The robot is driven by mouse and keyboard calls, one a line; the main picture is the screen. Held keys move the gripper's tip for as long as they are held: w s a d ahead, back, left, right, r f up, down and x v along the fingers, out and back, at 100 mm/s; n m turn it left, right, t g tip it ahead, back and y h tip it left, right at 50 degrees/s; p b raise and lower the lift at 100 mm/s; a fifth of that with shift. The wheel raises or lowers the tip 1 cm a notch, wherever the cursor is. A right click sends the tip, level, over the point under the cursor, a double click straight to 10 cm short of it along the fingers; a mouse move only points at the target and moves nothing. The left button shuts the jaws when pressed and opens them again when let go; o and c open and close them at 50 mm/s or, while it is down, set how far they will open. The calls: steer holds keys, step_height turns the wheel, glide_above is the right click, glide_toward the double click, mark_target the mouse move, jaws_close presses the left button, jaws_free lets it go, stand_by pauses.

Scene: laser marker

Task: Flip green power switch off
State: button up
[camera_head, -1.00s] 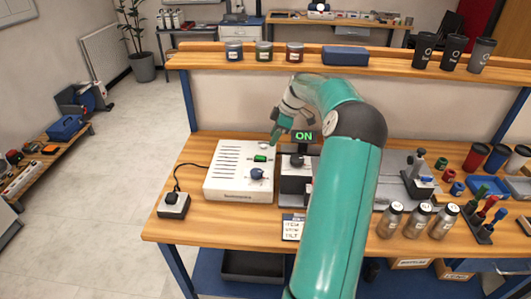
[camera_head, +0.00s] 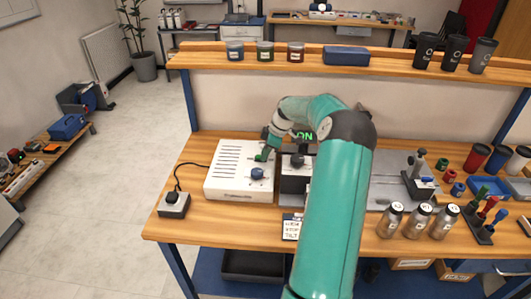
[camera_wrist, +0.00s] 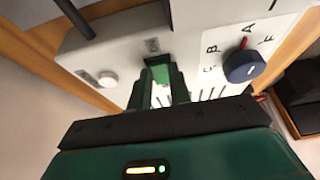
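The green power switch (camera_wrist: 160,74) is on the top of the white control box (camera_head: 226,182). In the head view my gripper (camera_head: 264,153) is down over the switch and mostly hides it. In the wrist view my two green fingers (camera_wrist: 160,78) point at the switch, one on each side of it, with a gap between them. I cannot tell whether they touch it. The small display (camera_head: 305,135) behind my gripper is lit with green "ON", partly covered by my arm.
A blue knob (camera_wrist: 244,66) on the box is right of the switch, and a small white knob (camera_wrist: 108,79) is left in the wrist view. The dark grey machine (camera_head: 297,178) stands close to the box's right. A black plug unit (camera_head: 173,203) lies front left.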

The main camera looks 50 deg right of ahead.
jaws_close()
steer(key=shift+w+a+r+g+h, duration=0.15)
steer(key=shift+w+a+g+h, duration=0.2)
steer(key=shift+g+h, duration=0.85)
steer(key=shift+g, duration=0.4)
steer(key=o, duration=0.7)
jaws_free()
steer(key=shift+o, duration=0.2)
steer(key=shift+r, duration=0.2)
step_height(320, 180, up, 14)
steer(key=shift+s+d+f, duration=0.25)
steer(key=shift+s+d, duration=0.05)
